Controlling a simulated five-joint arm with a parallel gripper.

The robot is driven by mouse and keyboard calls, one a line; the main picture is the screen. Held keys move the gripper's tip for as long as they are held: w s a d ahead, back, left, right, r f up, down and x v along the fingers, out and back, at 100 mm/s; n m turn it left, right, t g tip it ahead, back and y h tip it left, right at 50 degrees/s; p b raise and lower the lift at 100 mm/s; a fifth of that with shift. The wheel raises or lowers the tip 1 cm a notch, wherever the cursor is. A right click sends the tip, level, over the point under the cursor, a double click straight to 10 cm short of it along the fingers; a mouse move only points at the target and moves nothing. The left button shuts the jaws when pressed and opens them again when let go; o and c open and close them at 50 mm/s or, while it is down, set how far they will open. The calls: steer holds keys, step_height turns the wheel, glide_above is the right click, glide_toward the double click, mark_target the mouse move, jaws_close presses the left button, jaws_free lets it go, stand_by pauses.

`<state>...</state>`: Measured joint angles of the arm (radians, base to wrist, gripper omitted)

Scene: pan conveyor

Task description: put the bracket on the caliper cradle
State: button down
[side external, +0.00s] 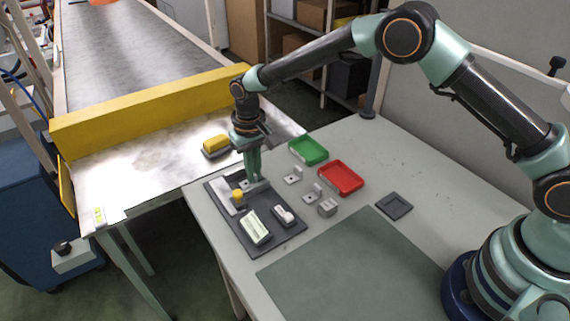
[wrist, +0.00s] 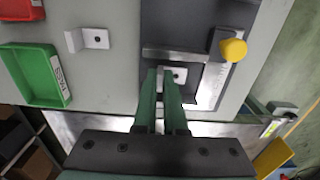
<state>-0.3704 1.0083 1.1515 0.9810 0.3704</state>
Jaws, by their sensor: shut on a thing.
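My gripper (side external: 253,180) points down over the left back of the dark board. In the wrist view its green fingers (wrist: 162,78) are shut on a small grey bracket (wrist: 180,76) with a hole, partly hidden by the fingers. A steel fixture with a yellow knob (wrist: 232,50), which looks like the caliper cradle, lies around the bracket. Its steel bar (wrist: 172,54) is just beyond the bracket, and its steel plate (wrist: 212,84) is to the right. The fixture's knob also shows in the side view (side external: 238,195). I cannot tell whether the bracket rests on it.
The dark board (side external: 273,240) also carries a pale tray-like block (side external: 255,227) and a white device (side external: 284,215). Loose brackets (side external: 293,176) lie right of the board, near a green tray (side external: 308,150) and a red tray (side external: 341,178). A yellow-topped block (side external: 215,144) stands behind.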

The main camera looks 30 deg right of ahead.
steer(key=c, duration=1)
jaws_free()
steer(key=shift+f, duration=0.1)
steer(key=s+d+r+t, duration=0.1)
steer(key=d+r, duration=0.2)
steer(key=r, duration=0.7)
steer(key=s+d+r, duration=0.1)
steer(key=d+r, duration=0.1)
steer(key=r, duration=0.7)
steer(key=s+d+r+t, duration=0.2)
steer(key=s+d, duration=0.5)
steer(key=s, duration=0.2)
steer(key=s+d+r+t, duration=0.2)
steer(key=s+d, duration=0.5)
steer(key=s, duration=0.3)
steer(key=shift+s+d+t, duration=0.2)
steer(key=shift+t, duration=0.1)
